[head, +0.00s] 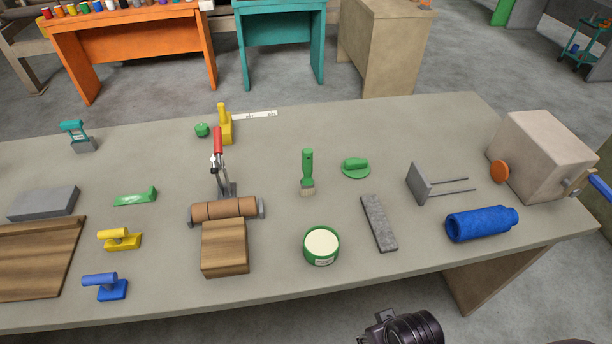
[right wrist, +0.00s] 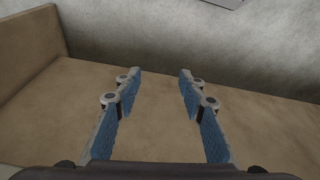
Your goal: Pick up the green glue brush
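The green glue brush (head: 307,173) lies on the grey worktable (head: 300,118) in the head view, near its middle. Its green handle points away from me and its pale bristles point towards me. Nothing touches it. In the right wrist view my right gripper (right wrist: 160,85) is open, with its blue-padded fingers apart and nothing between them. It is over a plain brown surface, and the brush is not in that view. A dark part of my own arm shows at the bottom of the head view, well short of the brush. My left gripper is not in view.
A green-rimmed pot (head: 321,259) stands in front of the brush. A green knobbed tool (head: 356,167) is right of it, and a grey bar (head: 379,222) is front right. A roller device (head: 222,209) with a red handle stands left. Bare tabletop surrounds the brush.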

